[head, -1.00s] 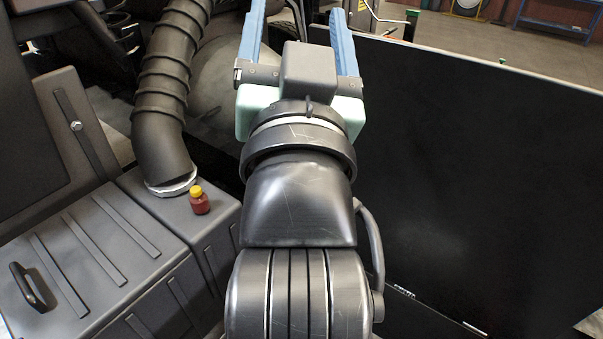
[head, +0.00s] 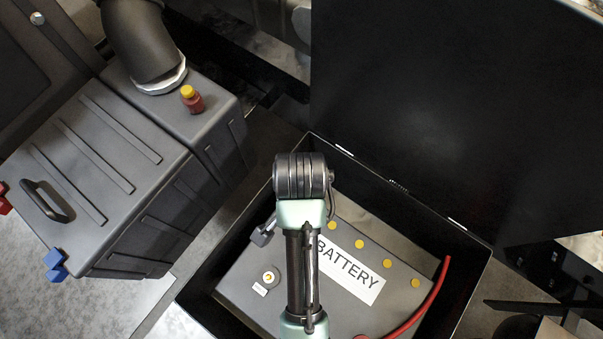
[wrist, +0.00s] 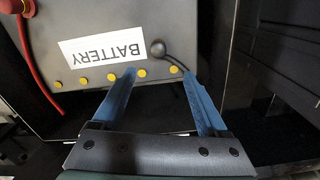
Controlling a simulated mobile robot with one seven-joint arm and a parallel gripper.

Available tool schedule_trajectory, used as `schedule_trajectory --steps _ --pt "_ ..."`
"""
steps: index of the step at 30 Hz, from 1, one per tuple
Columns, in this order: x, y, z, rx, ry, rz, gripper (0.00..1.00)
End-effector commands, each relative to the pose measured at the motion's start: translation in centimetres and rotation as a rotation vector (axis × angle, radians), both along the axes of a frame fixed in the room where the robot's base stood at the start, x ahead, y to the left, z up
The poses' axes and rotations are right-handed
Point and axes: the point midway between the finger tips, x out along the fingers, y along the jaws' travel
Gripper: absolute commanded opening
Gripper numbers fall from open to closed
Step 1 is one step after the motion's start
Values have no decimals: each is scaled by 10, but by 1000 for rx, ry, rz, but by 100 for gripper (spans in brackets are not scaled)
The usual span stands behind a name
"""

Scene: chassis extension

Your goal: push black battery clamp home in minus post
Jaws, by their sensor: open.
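The battery (head: 236,290), grey with a white label, sits inside an open black box. A post (head: 268,277) with a small white tag beside it stands left of the label; I take it for the minus post. The black clamp (wrist: 157,47), a round dark head on a thin black cable, shows beside the label in the wrist view. I cannot tell how high it is above the battery. My gripper (wrist: 158,74) is open, its blue fingers apart over the battery's edge; the clamp is just beyond the tips, between their lines. My arm hides the fingers in the head view.
A red cable (head: 433,292) curves over the battery's right side. The box's raised black lid (head: 420,110) stands behind. The box wall (wrist: 219,60) is close to my right finger in the wrist view.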

Motion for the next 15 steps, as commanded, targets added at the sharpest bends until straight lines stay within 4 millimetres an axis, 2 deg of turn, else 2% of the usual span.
schedule_trajectory --steps 4,12,15 --pt "-1 0 -16 0 4 2 76" --pt "-1 0 -64 -1 2 2 76" --pt "0 0 -74 0 0 2 76"
